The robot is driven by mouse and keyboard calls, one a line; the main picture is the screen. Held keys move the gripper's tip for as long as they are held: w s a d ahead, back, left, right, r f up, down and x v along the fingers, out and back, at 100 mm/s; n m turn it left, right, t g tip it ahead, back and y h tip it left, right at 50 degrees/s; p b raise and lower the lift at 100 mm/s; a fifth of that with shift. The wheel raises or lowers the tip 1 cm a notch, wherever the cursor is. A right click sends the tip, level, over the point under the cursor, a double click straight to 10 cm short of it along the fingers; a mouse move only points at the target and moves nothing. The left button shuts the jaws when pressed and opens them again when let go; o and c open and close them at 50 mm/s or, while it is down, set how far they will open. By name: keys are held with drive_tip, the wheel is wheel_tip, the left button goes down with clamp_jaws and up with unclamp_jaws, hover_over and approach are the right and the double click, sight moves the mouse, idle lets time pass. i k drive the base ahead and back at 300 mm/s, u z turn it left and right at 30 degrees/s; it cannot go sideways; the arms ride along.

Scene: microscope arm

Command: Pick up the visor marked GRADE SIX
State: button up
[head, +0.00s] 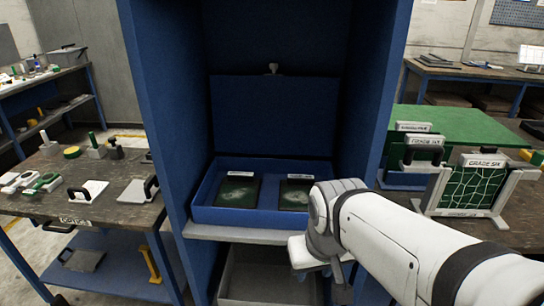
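On the right-hand table, a green panel with pale crack-like lines stands in a pale frame (470,188); the label along its top seems to read GRADE SIX. Behind it to the left stands a dark plate with a black handle (423,156). Its top label looks similar, but is too small to read surely. I cannot tell which of these is the visor. My gripper (322,268) is at the end of my white arm, in front of the blue cabinet and left of both pieces. It points down and away, its fingertips mostly hidden by my wrist.
The blue cabinet (160,130) holds an open blue box (270,216) with two dark labelled plates. A grey bin (258,275) sits below. The left table (110,205) carries small tools and handled plates. A green board (465,122) lies on the right table.

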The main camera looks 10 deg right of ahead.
sight(237, 189)
drive_tip(key=z, duration=1.8)
drive_tip(key=k, duration=1.05)
drive_tip(key=u, duration=1.8)
drive_tip(key=i, duration=0.95)
drive_tip(key=z, duration=0.05)
